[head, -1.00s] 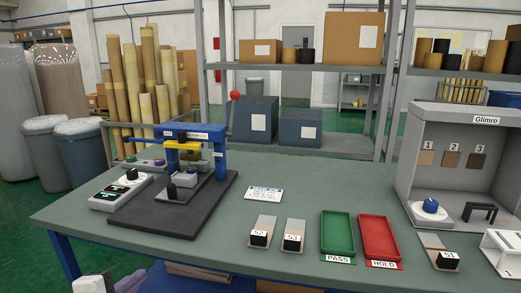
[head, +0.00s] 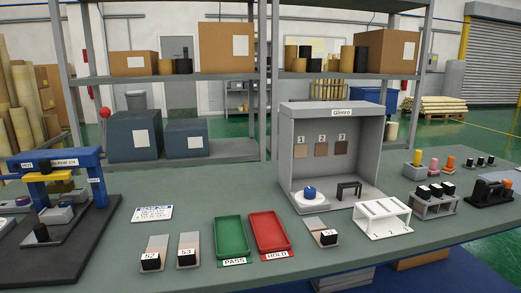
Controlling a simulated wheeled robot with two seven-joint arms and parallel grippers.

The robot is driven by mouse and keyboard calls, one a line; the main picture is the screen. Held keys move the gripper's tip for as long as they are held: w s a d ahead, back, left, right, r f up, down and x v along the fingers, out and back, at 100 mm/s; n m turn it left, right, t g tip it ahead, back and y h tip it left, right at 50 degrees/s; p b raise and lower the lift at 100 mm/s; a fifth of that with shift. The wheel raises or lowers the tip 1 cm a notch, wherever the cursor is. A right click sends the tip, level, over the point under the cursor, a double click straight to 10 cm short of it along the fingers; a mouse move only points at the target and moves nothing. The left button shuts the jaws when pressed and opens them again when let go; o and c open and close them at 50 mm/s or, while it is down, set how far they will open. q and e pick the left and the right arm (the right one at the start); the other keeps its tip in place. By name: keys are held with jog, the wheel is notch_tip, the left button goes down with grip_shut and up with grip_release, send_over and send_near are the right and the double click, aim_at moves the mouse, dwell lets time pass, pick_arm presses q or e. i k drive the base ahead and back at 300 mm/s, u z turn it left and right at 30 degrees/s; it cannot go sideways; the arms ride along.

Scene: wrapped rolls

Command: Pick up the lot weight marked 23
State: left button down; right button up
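I cannot make out a weight marked 23. Several small black blocks with white labels stand in a grey rack (head: 434,210) at the right of the bench; their marks are too small to read. Other black blocks sit on pale cards: one reading about 52 (head: 151,262), one about 53 (head: 187,258), and one by the red tray (head: 328,239) whose mark is unclear. Neither of my grippers is in view.
A green PASS tray (head: 232,238) and a red HOLD tray (head: 269,233) lie mid-bench. A grey booth (head: 290,135) stands behind. A white slotted stand (head: 382,217) is beside the rack. A blue-framed device (head: 85,165) is at left.

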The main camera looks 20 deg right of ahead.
aim_at(490, 162)
jog(key=z, duration=3.6)
jog(key=i, duration=4.5)
jog(key=u, duration=3.3)
